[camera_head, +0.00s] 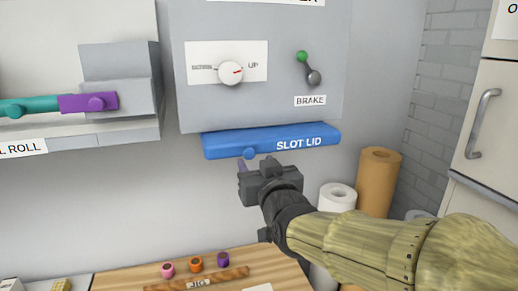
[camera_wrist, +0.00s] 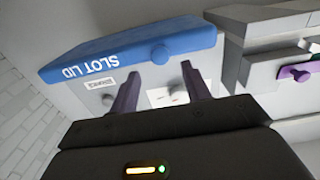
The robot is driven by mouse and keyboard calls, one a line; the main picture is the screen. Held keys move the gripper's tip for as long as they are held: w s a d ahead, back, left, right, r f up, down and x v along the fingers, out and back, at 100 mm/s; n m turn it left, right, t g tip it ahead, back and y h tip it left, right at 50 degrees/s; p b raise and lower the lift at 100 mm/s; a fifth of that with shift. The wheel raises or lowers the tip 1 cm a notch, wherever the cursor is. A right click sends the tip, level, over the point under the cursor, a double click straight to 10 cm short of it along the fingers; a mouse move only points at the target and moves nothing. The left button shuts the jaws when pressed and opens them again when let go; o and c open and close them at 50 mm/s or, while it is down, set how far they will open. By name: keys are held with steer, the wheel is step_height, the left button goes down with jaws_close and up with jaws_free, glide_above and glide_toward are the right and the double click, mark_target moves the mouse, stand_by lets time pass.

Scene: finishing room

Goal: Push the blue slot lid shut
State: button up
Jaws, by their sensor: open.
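The blue slot lid (camera_head: 228,142) juts out below the grey control panel in the head view, with white SLOT LID lettering and a small round blue knob (camera_head: 249,153) at its front edge. My gripper (camera_head: 256,167) is just below and in front of the lid, near the knob, open with nothing between its fingers. In the wrist view the lid (camera_wrist: 120,48) lies beyond the fingertips, its lettering upside down. The knob (camera_wrist: 159,54) appears between and beyond the two purple fingers (camera_wrist: 158,82). I see no contact with the lid.
Above the lid, the grey panel (camera_head: 270,105) carries a white dial (camera_head: 230,73) and a green-tipped brake lever (camera_head: 308,68). A shelf with a teal and purple handle (camera_head: 88,103) is at left. White (camera_head: 337,197) and brown rolls (camera_head: 378,180) stand at right. A wooden jig (camera_head: 197,281) lies below.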

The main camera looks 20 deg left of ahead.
mark_target(250, 154)
steer(key=shift+p+x, duration=1.2)
steer(key=shift+x, duration=1.6)
jaws_close()
